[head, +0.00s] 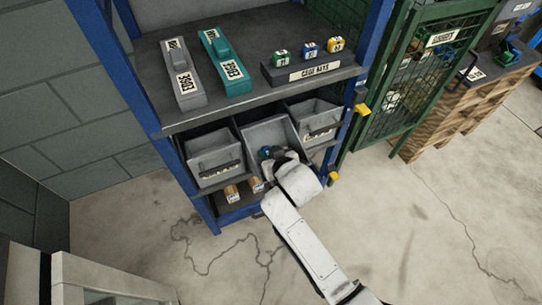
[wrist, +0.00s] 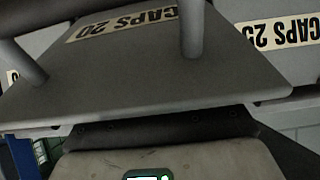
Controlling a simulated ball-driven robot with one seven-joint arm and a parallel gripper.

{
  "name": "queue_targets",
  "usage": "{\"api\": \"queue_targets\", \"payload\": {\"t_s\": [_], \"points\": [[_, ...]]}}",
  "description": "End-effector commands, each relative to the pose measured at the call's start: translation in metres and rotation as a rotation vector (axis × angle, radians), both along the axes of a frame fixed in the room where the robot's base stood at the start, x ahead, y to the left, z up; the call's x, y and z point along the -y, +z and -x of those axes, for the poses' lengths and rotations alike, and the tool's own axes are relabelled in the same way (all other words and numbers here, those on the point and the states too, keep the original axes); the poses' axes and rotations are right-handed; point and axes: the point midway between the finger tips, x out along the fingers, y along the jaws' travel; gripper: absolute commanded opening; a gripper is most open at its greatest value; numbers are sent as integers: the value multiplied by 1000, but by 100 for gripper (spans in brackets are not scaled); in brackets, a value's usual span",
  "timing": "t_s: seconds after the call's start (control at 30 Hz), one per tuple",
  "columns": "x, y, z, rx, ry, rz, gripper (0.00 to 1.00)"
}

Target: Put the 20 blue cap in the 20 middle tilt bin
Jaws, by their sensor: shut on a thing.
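The blue cap (head: 310,49), with a small white label, sits between a green and a yellow one on the shelf in the head view. The middle tilt bin (head: 258,130) is tipped forward and open. Its front, labelled CAPS 20 (wrist: 150,85), fills much of the wrist view, with the label upside down.
Grey (head: 181,75) and teal (head: 226,65) labelled blocks lie on the shelf. Left (head: 214,148) and right (head: 312,112) bins flank the middle one. Blue uprights and an open green mesh door (head: 420,75) bound the rack. The floor (head: 420,220) in front is clear.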

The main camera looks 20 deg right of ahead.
Motion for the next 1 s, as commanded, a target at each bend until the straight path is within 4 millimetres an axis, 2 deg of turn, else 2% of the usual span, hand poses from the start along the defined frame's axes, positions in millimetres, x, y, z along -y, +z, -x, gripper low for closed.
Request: {"api": "queue_targets", "payload": {"t_s": [1.0], "points": [[0,-32,-33,-1,-1,-1,8]]}}
